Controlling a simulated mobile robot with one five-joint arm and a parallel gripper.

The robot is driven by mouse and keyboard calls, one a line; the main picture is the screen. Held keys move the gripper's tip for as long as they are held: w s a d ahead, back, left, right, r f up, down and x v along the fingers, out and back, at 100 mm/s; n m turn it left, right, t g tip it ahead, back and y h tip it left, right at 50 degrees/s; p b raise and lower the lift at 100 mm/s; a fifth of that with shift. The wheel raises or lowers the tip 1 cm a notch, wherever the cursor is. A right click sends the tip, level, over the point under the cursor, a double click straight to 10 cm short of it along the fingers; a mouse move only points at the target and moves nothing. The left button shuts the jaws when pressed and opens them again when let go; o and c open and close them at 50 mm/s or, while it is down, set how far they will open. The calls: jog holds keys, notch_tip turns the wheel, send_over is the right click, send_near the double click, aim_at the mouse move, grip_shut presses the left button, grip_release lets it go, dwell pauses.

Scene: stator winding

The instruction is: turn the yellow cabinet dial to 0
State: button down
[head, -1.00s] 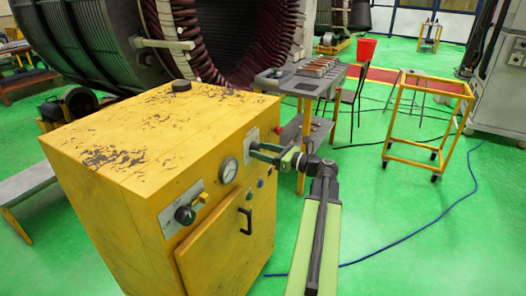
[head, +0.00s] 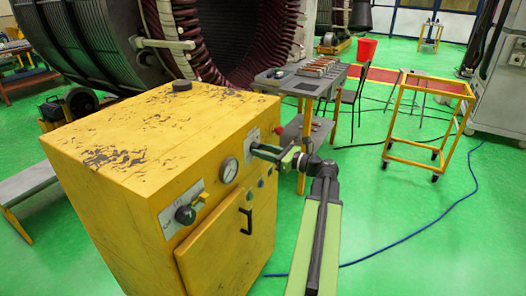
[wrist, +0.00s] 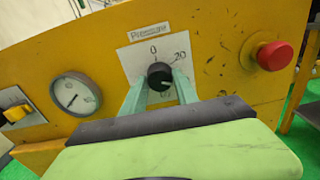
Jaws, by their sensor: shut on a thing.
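The yellow cabinet (head: 150,140) stands at the left in the head view. In the wrist view its black pressure dial (wrist: 159,74) sits on a white plate (wrist: 140,58) marked 0 at the top and 20 at the upper right. A small pale mark shows on the dial's lower right side. My gripper (wrist: 160,86) has a pale green finger on each side of the dial and is shut on it. In the head view my gripper (head: 262,150) reaches the cabinet front from the right and hides the dial.
A red button (wrist: 275,56) is right of the dial, and a round gauge (wrist: 75,94) is left of it. A second, dark knob (head: 186,214) is lower left on the cabinet front. A yellow trolley (head: 428,110) stands apart at the right, with green floor between.

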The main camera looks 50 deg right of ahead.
jog(key=n, duration=2.3)
jog(key=shift+n, duration=0.3)
dwell(0.4)
jog(key=c, duration=0.9)
grip_release()
jog(key=shift+c, duration=0.2)
jog(key=shift+d, duration=0.1)
jog(key=v, duration=1.7)
jog(key=shift+s, duration=0.2)
